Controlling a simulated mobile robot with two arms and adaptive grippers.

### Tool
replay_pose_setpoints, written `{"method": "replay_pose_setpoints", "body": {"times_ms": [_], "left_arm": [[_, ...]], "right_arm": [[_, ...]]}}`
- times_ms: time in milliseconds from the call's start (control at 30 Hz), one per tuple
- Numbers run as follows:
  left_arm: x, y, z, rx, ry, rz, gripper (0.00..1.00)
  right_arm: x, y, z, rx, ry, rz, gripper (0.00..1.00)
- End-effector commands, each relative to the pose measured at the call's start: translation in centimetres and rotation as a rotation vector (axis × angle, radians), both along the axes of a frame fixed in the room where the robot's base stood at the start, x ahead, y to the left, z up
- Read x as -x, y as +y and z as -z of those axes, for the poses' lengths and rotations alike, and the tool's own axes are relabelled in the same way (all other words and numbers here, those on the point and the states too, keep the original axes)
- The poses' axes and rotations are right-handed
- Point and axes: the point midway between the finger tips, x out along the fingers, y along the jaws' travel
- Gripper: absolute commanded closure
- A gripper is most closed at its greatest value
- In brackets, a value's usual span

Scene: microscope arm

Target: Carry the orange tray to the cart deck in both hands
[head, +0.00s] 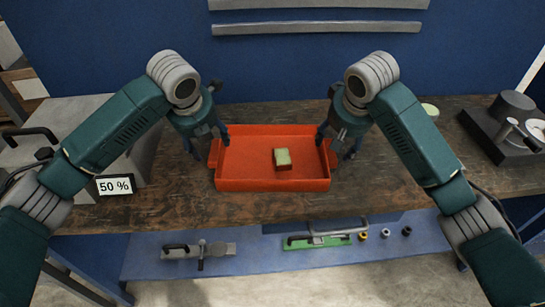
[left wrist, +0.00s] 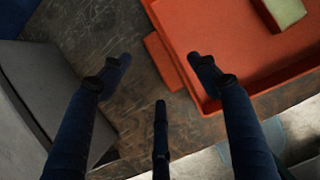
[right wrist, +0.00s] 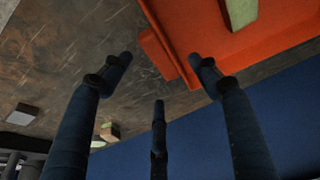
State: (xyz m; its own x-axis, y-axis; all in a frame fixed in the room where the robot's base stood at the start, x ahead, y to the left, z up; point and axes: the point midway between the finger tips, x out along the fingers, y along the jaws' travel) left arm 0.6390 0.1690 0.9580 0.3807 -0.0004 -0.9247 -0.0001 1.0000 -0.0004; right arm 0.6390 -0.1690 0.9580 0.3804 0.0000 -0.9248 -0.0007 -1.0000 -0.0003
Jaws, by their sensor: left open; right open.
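The orange tray (head: 250,180) rests on the brown worktop, with a small handle tab at each short end. A small block with a pale green top (head: 283,159) lies inside it, right of the middle. My left gripper (head: 207,146) is open at the tray's left end. In the left wrist view the left handle (left wrist: 163,62) lies ahead between the open fingers (left wrist: 158,75). My right gripper (head: 338,146) is open at the tray's right end. In the right wrist view the right handle (right wrist: 158,55) lies between the open fingers (right wrist: 160,72). Neither gripper visibly grips the tray.
A grey box (head: 75,115) with a "50 %" sign (head: 115,185) stands left. A dark device (head: 505,125) stands at the right on the worktop (head: 390,190). A blue lower shelf (head: 260,255) holds tools and small rings. A pale green round item (head: 430,110) sits behind my right arm.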

Motion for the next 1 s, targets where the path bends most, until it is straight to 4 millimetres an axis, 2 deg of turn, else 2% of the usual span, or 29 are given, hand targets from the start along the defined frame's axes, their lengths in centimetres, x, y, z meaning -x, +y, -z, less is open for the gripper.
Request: {"method": "replay_pose_setpoints", "body": {"times_ms": [33, 200, 400, 800, 1000], "left_arm": [[-0.3, 0.0, 1.0, -0.001, 0.004, -0.003, 0.39], [-1.4, 0.0, 3.7, 0.000, 0.003, -0.001, 0.39], [-2.3, 0.0, 5.6, -0.001, 0.001, 0.000, 0.39], [-2.5, 0.0, 6.1, 0.000, -0.001, 0.001, 0.39], [-2.5, 0.0, 6.1, 0.000, -0.001, 0.000, 0.78]], "right_arm": [[-0.3, -0.1, 1.0, 0.001, 0.003, 0.000, 0.39], [-1.4, -0.1, 3.7, 0.001, 0.003, 0.002, 0.39], [-2.3, 0.0, 5.5, 0.001, 0.000, 0.000, 0.39], [-2.5, 0.0, 6.1, 0.000, -0.001, -0.001, 0.39], [-2.5, 0.0, 6.0, 0.000, -0.001, 0.000, 0.78]]}}
